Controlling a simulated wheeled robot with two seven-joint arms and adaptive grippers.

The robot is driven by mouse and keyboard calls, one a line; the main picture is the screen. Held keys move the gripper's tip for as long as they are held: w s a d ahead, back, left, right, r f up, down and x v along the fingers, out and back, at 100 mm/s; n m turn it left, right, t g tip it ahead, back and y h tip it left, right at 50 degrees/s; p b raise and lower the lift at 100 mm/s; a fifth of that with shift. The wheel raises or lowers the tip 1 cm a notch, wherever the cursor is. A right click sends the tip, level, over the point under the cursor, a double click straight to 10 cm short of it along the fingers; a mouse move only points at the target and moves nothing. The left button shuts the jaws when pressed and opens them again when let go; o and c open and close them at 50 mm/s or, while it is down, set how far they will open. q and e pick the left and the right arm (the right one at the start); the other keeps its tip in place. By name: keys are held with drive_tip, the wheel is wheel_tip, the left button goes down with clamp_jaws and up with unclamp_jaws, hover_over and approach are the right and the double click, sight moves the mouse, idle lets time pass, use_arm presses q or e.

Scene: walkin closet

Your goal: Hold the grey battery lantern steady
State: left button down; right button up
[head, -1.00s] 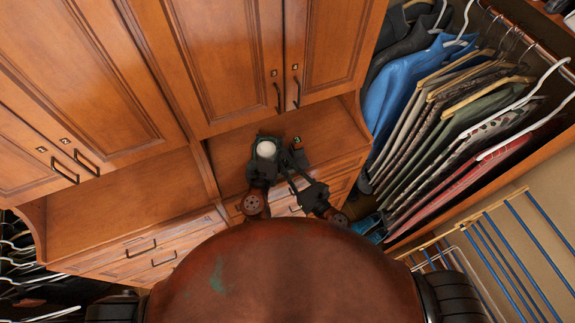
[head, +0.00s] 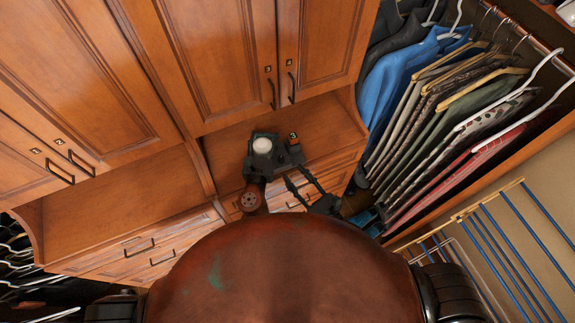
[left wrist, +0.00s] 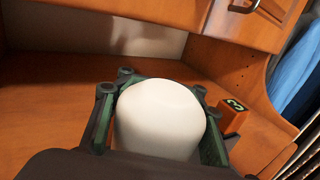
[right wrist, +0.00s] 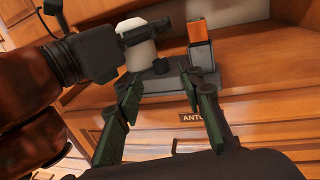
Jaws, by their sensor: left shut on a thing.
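The grey battery lantern has a white rounded globe (head: 262,146) and a dark grey base (right wrist: 180,80). It stands upright on the wooden shelf. My left gripper (head: 261,143) is shut on the lantern, its fingers on either side of the white globe, which fills the middle of the left wrist view (left wrist: 162,115). My right gripper (right wrist: 165,90) is open and empty, in front of and below the base, apart from the block.
The shelf (head: 225,150) is otherwise bare, with free room to the left past a divider. Cabinet doors (head: 225,60) hang above and drawers (head: 150,255) lie below. Hanging clothes (head: 440,110) are on the right. A dark label (right wrist: 197,117) is on the wood beneath the base.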

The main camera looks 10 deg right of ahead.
drive_tip(key=v, duration=0.5)
drive_tip(key=n+g+y, duration=0.7)
drive_tip(key=g, duration=0.1)
approach(284, 160)
drive_tip(key=x, duration=0.8)
drive_tip(key=shift+w+a+f, duration=0.2)
drive_tip(key=shift+w+a, duration=0.05)
clamp_jaws()
